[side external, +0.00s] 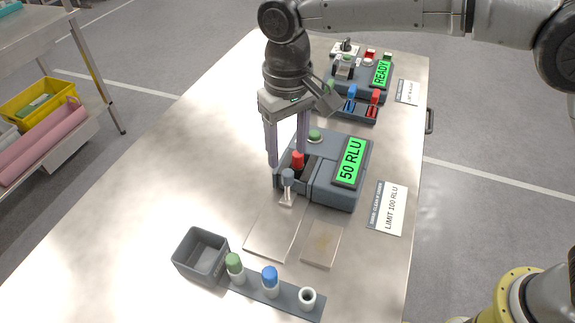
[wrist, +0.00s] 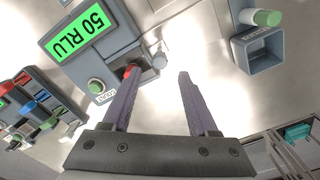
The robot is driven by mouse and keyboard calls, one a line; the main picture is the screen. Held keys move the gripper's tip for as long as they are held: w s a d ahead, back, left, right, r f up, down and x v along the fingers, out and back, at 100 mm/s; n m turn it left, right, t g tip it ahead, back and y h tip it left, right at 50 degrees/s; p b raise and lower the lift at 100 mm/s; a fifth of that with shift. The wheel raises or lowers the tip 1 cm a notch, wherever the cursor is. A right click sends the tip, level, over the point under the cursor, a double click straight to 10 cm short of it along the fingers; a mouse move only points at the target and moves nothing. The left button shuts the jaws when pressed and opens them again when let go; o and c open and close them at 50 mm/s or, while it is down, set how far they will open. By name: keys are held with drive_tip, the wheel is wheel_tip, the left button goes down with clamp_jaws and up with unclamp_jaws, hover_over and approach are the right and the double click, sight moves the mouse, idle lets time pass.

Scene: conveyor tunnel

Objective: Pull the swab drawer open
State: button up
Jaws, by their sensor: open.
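The grey reader (side external: 340,170) has a green screen reading 50 RLU. Its swab drawer (side external: 292,182) is at the near left, with a dark opening on top and a red-capped swab (side external: 297,159) in it. A grey knob (side external: 288,176) stands at the drawer's front; it also shows in the wrist view (wrist: 159,60). I cannot tell how far out the drawer is. My gripper (side external: 287,160) is open and empty, pointing down above the drawer front. In the wrist view its fingertips (wrist: 160,72) lie on either side of the knob, apparently above it.
A second device reading READY (side external: 382,73) and a rack of blue and red swabs stand behind. Flat plates (side external: 275,230) lie before the drawer. The table's left side is clear.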

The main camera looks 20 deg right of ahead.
sight(287, 173)
drive_tip(key=shift+f, duration=2.75)
drive_tip(key=shift+c, duration=0.2)
clamp_jaws()
drive_tip(key=shift+r, duration=0.1)
